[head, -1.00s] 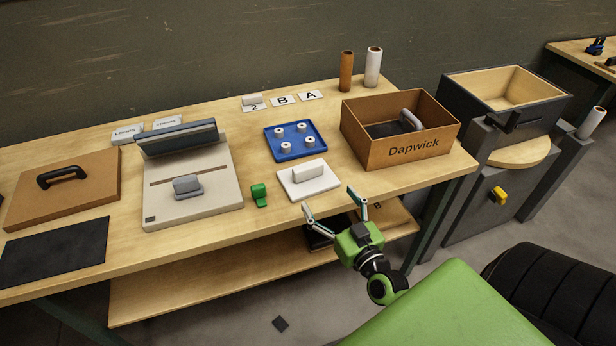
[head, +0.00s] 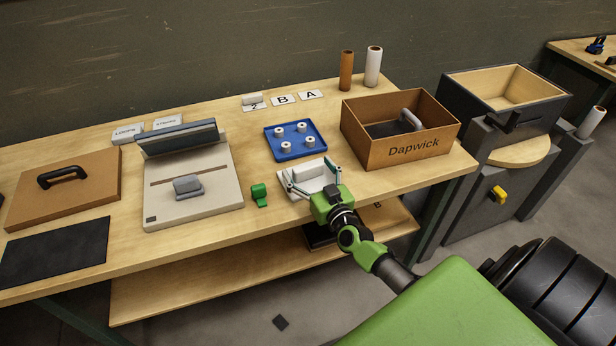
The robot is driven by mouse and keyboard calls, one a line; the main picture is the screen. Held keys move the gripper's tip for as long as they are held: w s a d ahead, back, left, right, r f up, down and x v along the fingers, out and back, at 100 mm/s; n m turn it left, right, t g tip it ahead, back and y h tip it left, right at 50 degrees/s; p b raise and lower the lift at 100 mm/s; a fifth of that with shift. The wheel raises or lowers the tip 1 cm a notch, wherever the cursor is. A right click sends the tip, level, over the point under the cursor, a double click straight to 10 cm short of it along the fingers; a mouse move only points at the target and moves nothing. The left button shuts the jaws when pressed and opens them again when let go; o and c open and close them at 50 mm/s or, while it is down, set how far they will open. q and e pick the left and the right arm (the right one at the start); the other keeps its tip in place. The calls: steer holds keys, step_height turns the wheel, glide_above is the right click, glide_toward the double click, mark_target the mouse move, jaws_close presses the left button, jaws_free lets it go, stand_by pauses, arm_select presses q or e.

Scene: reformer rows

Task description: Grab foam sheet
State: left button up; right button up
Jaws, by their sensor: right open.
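The white foam sheet (head: 293,193) lies flat on the workbench near its front edge, with a pale raised block grip (head: 308,172) on top. My right gripper (head: 308,170) is open over the sheet, one finger near each end of the block grip. I cannot tell whether the fingers touch it. The gripper and wrist hide the sheet's front right part. My left gripper is not in view.
A blue tray (head: 269,148) with several white rollers lies just behind the sheet. A brown box (head: 415,150) marked Dapwick stands to the right. A small green piece (head: 259,195) and a beige press-like device (head: 192,205) are to the left.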

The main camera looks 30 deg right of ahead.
steer(key=c, duration=1.1)
